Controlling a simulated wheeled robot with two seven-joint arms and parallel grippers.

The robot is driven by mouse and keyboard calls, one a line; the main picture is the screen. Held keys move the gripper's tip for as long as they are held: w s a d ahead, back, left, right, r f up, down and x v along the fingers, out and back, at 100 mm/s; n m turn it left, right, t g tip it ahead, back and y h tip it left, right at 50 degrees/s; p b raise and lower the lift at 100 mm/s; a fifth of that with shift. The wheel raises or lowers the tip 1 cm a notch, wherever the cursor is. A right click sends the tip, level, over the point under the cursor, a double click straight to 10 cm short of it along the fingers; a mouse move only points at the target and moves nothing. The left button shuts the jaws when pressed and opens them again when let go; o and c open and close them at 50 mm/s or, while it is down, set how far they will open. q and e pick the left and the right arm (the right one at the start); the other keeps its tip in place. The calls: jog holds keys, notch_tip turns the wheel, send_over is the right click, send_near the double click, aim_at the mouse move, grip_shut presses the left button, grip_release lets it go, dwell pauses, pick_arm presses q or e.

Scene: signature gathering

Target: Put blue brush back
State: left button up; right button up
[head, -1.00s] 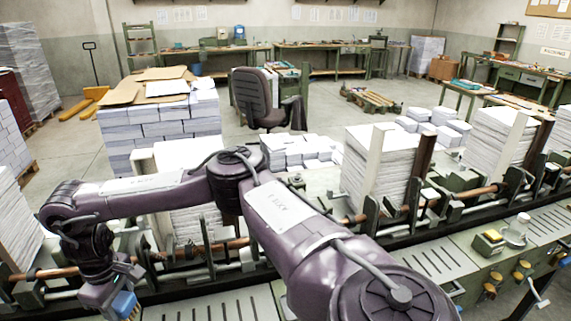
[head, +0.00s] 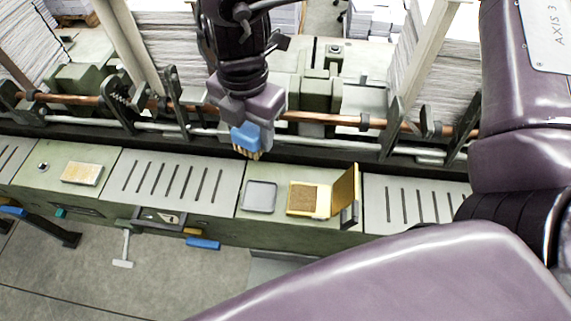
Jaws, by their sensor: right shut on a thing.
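The blue brush (head: 246,137) hangs in my right gripper (head: 246,107), its tan bristles pointing down. It is above the back edge of the green machine counter, apart from the top as far as I can tell. The purple fingers are shut around its upper part and hide it. My right arm comes in from the right and crosses the foreground. My left gripper is not in view.
On the counter are a grey tray (head: 260,197), an open yellow box (head: 304,198) with a raised lid, slotted plates (head: 172,188) and a tan pad (head: 82,173). A copper rod (head: 321,118) and tall paper stacks stand behind. A blue handle (head: 203,243) sticks out at the front.

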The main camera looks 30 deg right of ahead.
send_over(260, 196)
notch_tip(260, 196, down, 16)
jog(key=shift+f, duration=1.9)
jog(key=shift+f, duration=0.2)
jog(key=o, duration=1)
jog(key=shift+c, duration=0.2)
jog(key=shift+r, duration=0.15)
notch_tip(260, 196, up, 12)
